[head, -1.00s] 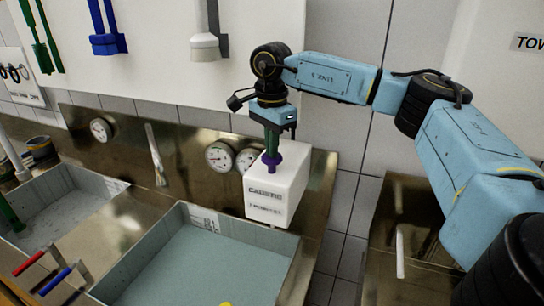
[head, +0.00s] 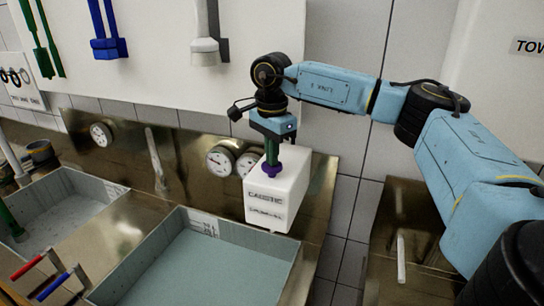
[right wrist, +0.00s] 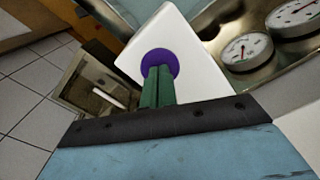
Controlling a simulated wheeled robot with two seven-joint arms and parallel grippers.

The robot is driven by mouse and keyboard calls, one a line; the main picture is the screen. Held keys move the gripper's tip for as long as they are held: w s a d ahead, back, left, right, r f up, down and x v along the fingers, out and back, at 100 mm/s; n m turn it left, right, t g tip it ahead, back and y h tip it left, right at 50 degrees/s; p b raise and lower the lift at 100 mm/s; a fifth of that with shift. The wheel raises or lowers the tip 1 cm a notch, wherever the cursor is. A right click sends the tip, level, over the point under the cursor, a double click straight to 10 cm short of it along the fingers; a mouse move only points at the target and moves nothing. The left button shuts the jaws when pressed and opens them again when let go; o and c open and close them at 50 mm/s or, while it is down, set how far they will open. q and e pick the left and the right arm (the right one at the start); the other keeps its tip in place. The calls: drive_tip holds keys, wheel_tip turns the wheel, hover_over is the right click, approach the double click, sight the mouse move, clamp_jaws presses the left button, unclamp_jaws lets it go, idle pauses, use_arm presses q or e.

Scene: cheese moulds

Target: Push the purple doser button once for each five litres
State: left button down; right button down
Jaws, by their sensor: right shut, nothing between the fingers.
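The white doser box (head: 277,200), lettered CAUSTIC, hangs on the steel back panel above the right basin. Its purple button (head: 271,174) is on top and sits low against the box. My right gripper (head: 271,165) points straight down over it with its green fingers shut and empty, the tips on the button. In the right wrist view the shut fingers (right wrist: 158,70) meet the round purple button (right wrist: 160,58), covering part of it. My left gripper is not in view.
The right basin (head: 185,225) holds greyish liquid below the doser. Another basin (head: 105,190) is at left. Gauges (head: 220,161) sit beside the box. Red (head: 28,266) and blue (head: 60,280) handles are at front left. Tools hang above.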

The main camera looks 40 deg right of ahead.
drive_tip(key=shift+r+p, duration=2.35)
drive_tip(key=shift+r, duration=0.75)
